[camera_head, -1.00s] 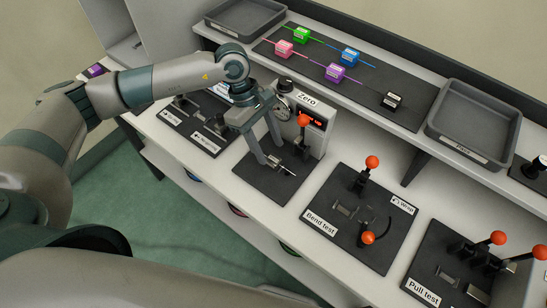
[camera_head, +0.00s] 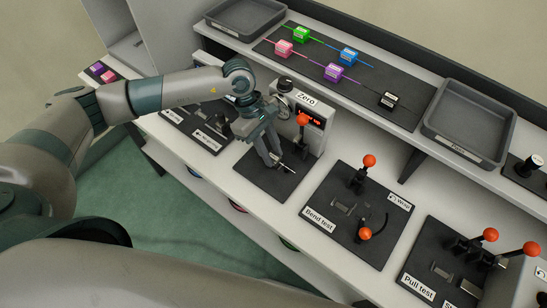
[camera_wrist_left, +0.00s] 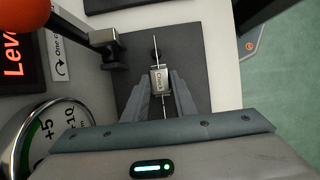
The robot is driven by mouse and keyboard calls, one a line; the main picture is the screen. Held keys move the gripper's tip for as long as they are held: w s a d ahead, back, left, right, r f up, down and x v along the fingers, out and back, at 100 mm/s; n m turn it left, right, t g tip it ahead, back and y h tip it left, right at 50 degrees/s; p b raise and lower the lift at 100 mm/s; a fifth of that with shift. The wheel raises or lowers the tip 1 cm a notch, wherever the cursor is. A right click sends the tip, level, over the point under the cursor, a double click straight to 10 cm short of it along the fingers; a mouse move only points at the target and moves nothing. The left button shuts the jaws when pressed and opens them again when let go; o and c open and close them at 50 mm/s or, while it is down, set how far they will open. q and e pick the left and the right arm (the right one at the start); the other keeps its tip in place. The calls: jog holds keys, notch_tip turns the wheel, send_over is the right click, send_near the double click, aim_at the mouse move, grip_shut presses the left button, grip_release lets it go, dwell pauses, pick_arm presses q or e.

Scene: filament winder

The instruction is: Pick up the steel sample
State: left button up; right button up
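The steel sample (camera_wrist_left: 159,80) is a small grey labelled block with a thin metal rod through it, low over the black pad of the gauge station. Its label is too small to read surely. In the head view its rod (camera_head: 287,168) sticks out beside my left gripper (camera_head: 274,161), which hides most of the block. My left gripper points down, and in the left wrist view its fingers (camera_wrist_left: 160,76) lie close against both sides of the block, shut on it. Whether the sample still rests on its support cannot be told. My right gripper is not in view.
A gauge box with a lit display (camera_head: 309,117) and red-knobbed lever (camera_head: 302,120) stands right behind the gripper. The bend test station (camera_head: 323,221) and pull test station (camera_head: 423,288) lie to the right. Coloured samples sit on the shelf mat (camera_head: 362,88), between two grey trays (camera_head: 474,149).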

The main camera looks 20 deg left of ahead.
aim_at(271, 155)
pick_arm(q)
jog(key=shift+r, duration=0.1)
jog(key=shift+c, duration=0.3)
jog(key=shift+r+b, duration=0.35)
jog(key=shift+r, duration=0.1)
notch_tip(271, 155, up, 9)
jog(key=b, duration=0.3)
jog(key=shift+b, duration=0.3)
jog(key=s+a+r+m+g+y+b, duration=0.1)
jog(key=s+a+m+g+y, duration=0.2)
jog(key=m, duration=1.1)
jog(key=s+a+y, duration=0.1)
jog(key=a, duration=0.1)
jog(key=shift+s+a+r, duration=0.15)
jog(key=shift+s+a, duration=0.15)
jog(key=shift+s, duration=0.05)
